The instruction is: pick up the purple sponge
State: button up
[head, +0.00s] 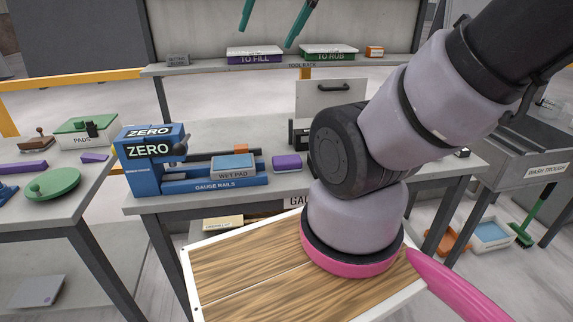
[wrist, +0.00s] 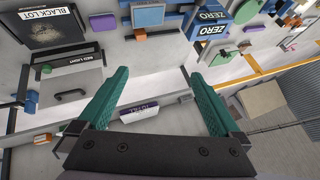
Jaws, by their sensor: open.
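The purple sponge (head: 286,162) is a small rounded block lying on the stone slab, just right of the blue wet pad on the gauge rails. In the wrist view what looks like the same sponge (wrist: 103,22) lies at the upper left, beyond the fingertips and beside the blue pad. My gripper (wrist: 155,72) has two green fingers spread wide with nothing between them. In the head view only the green finger ends (head: 267,36) show at the top edge, apart from the sponge. The rest of the gripper is out of that view.
The blue ZERO gauge (head: 155,160) and wet pad (head: 233,167) stand left of the sponge. Behind is a shelf with a purple TO FILL tray (head: 254,54) and a green TO RUB tray (head: 328,52). Other purple pieces (head: 94,157) lie on the left table.

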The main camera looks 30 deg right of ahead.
jog(key=shift+w, duration=0.1)
jog(key=m+g+y, duration=0.2)
jog(key=m+g, duration=0.3)
jog(key=m, duration=0.9)
send_over(288, 159)
jog(key=s+a, duration=0.1)
jog(key=a, duration=0.1)
notch_tip(288, 159, down, 24)
jog(key=f, duration=0.1)
jog(key=d+f+m, duration=0.1)
jog(key=f, duration=0.2)
jog(key=d+f+m, duration=0.1)
jog(key=d+f, duration=0.3)
jog(key=f, duration=0.1)
jog(key=shift+s+f+m+g, duration=0.1)
jog(key=shift+f+m+g, duration=0.25)
jog(key=shift+m+g, duration=0.05)
jog(key=x, duration=0.5)
jog(key=shift+d+f, duration=0.15)
jog(key=shift+f, duration=0.1)
jog(key=shift+x, duration=2.85)
jog(key=shift+f, duration=0.2)
